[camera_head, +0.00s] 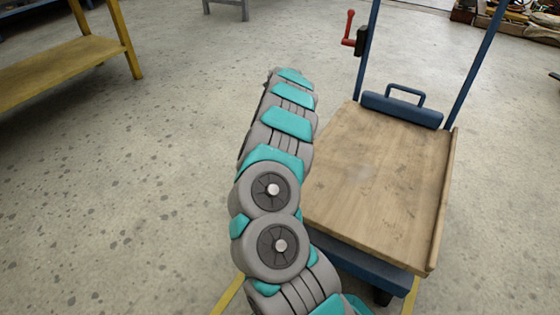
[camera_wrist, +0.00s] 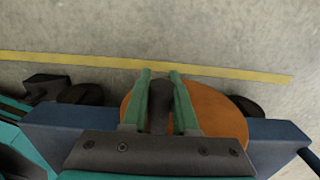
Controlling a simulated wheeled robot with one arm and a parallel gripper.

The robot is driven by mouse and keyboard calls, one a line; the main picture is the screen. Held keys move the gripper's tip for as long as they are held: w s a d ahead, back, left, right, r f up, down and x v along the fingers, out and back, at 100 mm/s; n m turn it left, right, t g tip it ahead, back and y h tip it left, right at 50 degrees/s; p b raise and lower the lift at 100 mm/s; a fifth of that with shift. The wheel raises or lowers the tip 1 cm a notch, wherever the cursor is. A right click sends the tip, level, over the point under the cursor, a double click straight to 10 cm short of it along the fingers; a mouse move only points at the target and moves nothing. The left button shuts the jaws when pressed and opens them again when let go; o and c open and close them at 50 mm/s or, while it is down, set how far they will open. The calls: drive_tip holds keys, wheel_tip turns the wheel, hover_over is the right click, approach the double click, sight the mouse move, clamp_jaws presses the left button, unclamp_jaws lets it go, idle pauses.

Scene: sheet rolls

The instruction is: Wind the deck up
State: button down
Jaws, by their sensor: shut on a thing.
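The cart's wooden deck (camera_head: 375,175) lies low and looks roughly level on a blue frame (camera_head: 360,262). In the wrist view, my gripper (camera_wrist: 161,74) has its two green fingers on either side of a dark knob (camera_wrist: 160,100). The knob stands in front of an orange disc (camera_wrist: 217,108), which looks like a handwheel beside the blue frame (camera_wrist: 275,135). My gripper is shut on the knob. In the head view, my gripper, the knob and the disc cannot be seen. My grey and teal arm crosses left of the deck.
A red crank handle (camera_head: 349,28) sits on the cart's left blue upright. A blue block with a handle (camera_head: 402,108) stands at the deck's far end. A yellow bench (camera_head: 55,68) is at upper left. Yellow tape (camera_wrist: 230,73) crosses the floor. Open floor lies left.

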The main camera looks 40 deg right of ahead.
drive_tip(key=shift+s+d+r+y+b, duration=0.15)
drive_tip(key=shift+d+y+b, duration=0.3)
drive_tip(key=shift+b, duration=0.3)
drive_tip(key=c, duration=0.7)
unclamp_jaws()
drive_tip(key=shift+a, duration=0.15)
drive_tip(key=shift+r, duration=0.5)
drive_tip(key=r, duration=0.4)
drive_tip(key=r+p, duration=0.1)
drive_tip(key=r, duration=0.1)
drive_tip(key=shift+w+d+r, duration=0.2)
drive_tip(key=shift+d+r, duration=0.15)
drive_tip(key=shift+r, duration=0.05)
